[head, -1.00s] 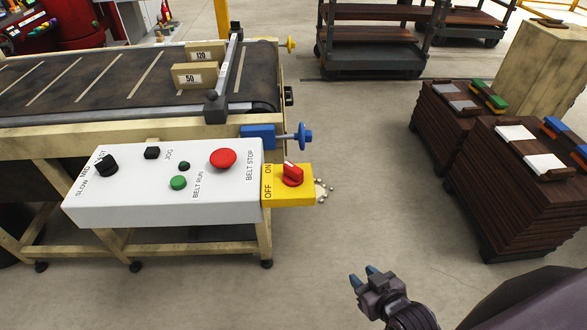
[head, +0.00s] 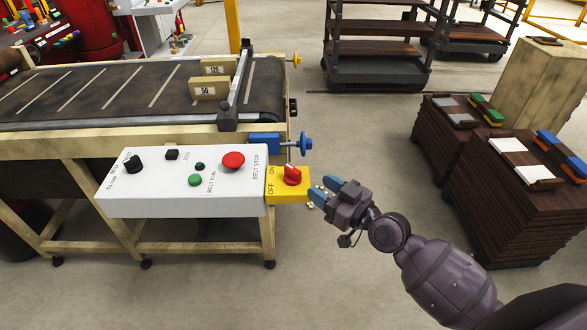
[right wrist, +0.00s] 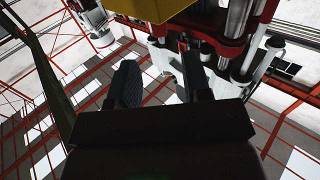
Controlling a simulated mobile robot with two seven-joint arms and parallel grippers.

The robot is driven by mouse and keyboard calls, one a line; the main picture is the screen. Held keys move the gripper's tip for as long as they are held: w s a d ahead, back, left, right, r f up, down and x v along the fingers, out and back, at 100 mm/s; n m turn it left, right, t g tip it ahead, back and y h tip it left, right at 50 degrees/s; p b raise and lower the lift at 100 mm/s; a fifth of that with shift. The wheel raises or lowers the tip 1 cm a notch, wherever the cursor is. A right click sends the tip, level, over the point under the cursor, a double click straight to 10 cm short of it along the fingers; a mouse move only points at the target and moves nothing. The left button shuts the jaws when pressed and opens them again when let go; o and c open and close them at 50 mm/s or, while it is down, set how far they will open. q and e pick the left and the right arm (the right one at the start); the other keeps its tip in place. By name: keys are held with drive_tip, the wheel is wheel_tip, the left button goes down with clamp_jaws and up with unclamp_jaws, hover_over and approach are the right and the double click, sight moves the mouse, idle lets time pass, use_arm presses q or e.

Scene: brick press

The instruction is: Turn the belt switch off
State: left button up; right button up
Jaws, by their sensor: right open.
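The belt switch is a red rotary knob (head: 292,175) on a yellow box (head: 292,194) at the right end of the white control panel (head: 180,200). ON is printed at the far side of the box and OFF at the near side. The knob's pale mark points to the far side, nearer ON. My right gripper (head: 324,190) is open and empty, its blue fingertips just right of the yellow box and apart from the knob. In the right wrist view its fingers (right wrist: 160,78) are spread, with a yellow surface (right wrist: 152,8) at the top edge. My left gripper is out of view.
The red BELT STOP button (head: 233,160) and green BELT RUN button (head: 195,180) sit left on the panel. A blue clamp with a round handle (head: 305,142) juts out behind the switch. The conveyor (head: 110,90) carries two boxes. Brown stacks (head: 500,210) stand to the right.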

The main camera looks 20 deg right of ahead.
sight(300, 174)
drive_tip(key=p+x, duration=0.1)
drive_tip(key=x, duration=0.8)
drive_tip(key=shift+w+a, duration=0.15)
drive_tip(key=shift+f, duration=0.1)
clamp_jaws()
